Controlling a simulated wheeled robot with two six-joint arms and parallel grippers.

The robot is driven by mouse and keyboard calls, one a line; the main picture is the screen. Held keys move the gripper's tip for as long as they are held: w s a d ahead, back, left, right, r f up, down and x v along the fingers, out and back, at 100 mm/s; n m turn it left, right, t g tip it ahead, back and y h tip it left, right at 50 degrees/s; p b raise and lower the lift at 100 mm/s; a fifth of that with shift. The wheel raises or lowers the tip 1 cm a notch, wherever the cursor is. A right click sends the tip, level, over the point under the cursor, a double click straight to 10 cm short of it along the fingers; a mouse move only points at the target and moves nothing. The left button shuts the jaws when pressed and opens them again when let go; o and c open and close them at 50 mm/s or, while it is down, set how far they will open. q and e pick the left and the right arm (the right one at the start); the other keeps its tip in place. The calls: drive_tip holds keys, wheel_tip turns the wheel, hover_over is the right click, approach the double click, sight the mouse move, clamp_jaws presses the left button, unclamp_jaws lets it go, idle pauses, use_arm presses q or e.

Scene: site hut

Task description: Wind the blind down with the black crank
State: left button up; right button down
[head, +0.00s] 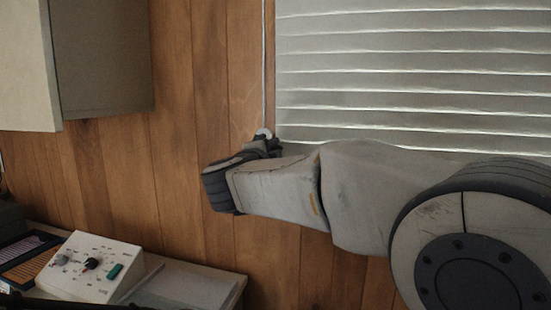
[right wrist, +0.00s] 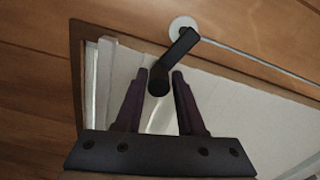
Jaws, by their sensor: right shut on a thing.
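The pale slatted blind (head: 410,70) hangs at the upper right of the head view, its slats spread down to behind my right arm. The black crank (right wrist: 173,58) sits on a round white hub (right wrist: 183,25) on the wooden wall. My right gripper (right wrist: 158,78) is shut on the crank's handle end, with one finger on each side of it. In the head view my right gripper (head: 268,147) is at the blind's lower left corner, just below the hub, and it mostly hides the crank. The blind's lower edge is hidden by my arm. My left gripper is not in view.
A thin cord (head: 264,60) runs up the wall from the hub. A grey wall cabinet (head: 100,60) hangs at the upper left. A white control box (head: 90,266) with knobs stands on the counter (head: 235,285) at the lower left. The wall between cabinet and cord is clear.

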drive_tip(key=shift+w+a+f+m+b, duration=0.1)
drive_tip(key=shift+a+f+m+b, duration=0.15)
drive_tip(key=shift+f+m+b, duration=0.5)
drive_tip(key=shift+a, duration=0.1)
drive_tip(key=c, duration=0.7)
unclamp_jaws()
drive_tip(key=shift+o, duration=0.2)
drive_tip(key=shift+r, duration=0.15)
drive_tip(key=shift+r, duration=0.1)
drive_tip(key=v, duration=1)
drive_tip(key=shift+s, duration=0.25)
